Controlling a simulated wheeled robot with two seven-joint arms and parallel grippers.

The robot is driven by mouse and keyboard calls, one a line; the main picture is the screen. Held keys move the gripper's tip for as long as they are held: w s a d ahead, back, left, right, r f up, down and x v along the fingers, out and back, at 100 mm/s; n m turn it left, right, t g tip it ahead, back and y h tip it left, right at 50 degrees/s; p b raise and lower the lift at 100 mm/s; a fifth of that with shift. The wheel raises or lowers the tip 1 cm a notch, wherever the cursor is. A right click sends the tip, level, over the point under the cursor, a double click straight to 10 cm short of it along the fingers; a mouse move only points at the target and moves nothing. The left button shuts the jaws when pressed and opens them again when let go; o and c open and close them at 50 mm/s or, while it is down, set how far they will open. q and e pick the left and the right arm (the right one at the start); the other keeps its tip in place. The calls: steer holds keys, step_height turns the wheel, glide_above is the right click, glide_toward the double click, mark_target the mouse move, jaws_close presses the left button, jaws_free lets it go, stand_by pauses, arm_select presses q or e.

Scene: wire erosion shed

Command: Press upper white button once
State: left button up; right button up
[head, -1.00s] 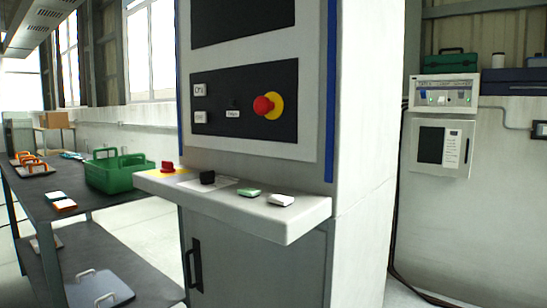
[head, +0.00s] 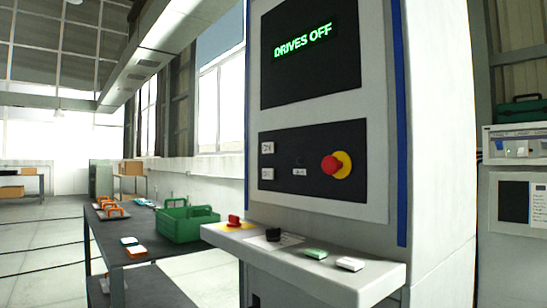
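The control cabinet (head: 421,150) stands right of centre in the head view. Its dark panel (head: 313,190) carries two white square buttons at its left side, one above the other. The upper white button (head: 267,148) has small dark lettering that I cannot read surely. The lower white button (head: 267,174) sits just below it. A red mushroom knob (head: 331,165) on a yellow disc is to their right. A screen (head: 310,50) above reads "DRIVES OFF" in green. Neither of my grippers is in view.
A ledge (head: 372,281) juts out below the panel, with a red switch (head: 234,220), a black knob (head: 273,235), a green block (head: 316,253) and a white block (head: 350,263). A dark table (head: 155,276) at the left holds a green basket (head: 187,220).

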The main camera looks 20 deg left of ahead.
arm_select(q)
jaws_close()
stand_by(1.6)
